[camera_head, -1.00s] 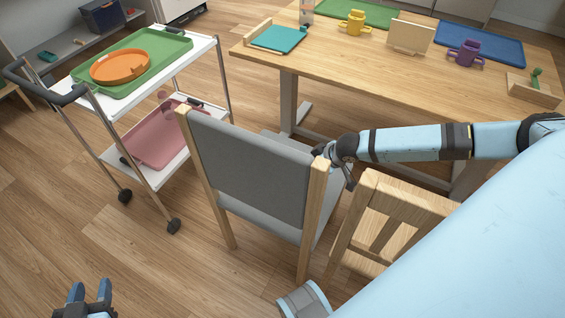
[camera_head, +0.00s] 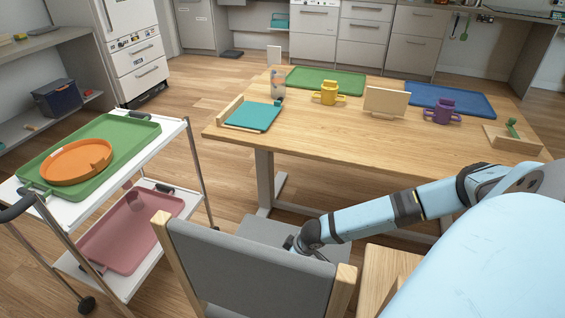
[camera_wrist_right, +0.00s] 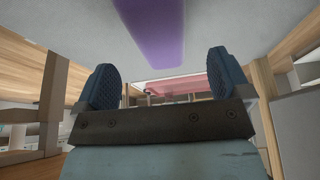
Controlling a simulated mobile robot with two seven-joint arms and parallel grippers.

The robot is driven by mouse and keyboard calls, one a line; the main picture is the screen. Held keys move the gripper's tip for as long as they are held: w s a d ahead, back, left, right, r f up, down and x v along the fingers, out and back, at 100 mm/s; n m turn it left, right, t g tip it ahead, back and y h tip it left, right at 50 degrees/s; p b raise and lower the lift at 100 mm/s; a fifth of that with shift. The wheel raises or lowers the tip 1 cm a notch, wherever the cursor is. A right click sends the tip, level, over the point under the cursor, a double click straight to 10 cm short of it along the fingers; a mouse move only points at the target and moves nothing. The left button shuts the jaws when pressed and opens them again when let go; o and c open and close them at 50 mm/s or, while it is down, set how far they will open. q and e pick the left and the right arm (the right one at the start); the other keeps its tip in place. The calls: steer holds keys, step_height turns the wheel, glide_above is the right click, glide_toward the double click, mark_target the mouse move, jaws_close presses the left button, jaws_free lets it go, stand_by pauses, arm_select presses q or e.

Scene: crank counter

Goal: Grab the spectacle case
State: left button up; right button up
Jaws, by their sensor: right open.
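A long purple shape, which looks like the spectacle case (camera_wrist_right: 152,30), lies against a pale grey surface at the top of the right wrist view. That surface appears to be the chair's seat (camera_head: 262,231). I do not see the case in the head view; the chair back hides part of the seat. My right gripper (camera_head: 290,243) is low over the seat, behind the chair back. In the right wrist view its two blue fingers (camera_wrist_right: 160,82) are wide apart with nothing between them. My left gripper is out of view.
The grey chair back (camera_head: 245,272) stands close before my right gripper. A trolley (camera_head: 168,138) stands left. A wooden chair (camera_head: 385,280) is at the right.

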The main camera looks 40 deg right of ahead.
steer(key=shift+w+a+f, duration=0.1)
steer(key=shift+w+f, duration=0.2)
steer(key=shift+f, duration=0.35)
steer(key=shift+b+x, duration=0.7)
steer(key=shift+x, duration=0.4)
steer(key=shift+b+x, duration=0.45)
steer(key=shift+x, duration=0.75)
steer(key=shift+w+a+f, duration=0.1)
steer(key=shift+w+f, duration=0.1)
steer(key=shift+w, duration=0.05)
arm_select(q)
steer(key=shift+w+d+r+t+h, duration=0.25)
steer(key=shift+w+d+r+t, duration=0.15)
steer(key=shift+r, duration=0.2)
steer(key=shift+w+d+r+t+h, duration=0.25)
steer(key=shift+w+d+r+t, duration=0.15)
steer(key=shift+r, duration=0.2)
arm_select(e)
steer(key=c, duration=1)
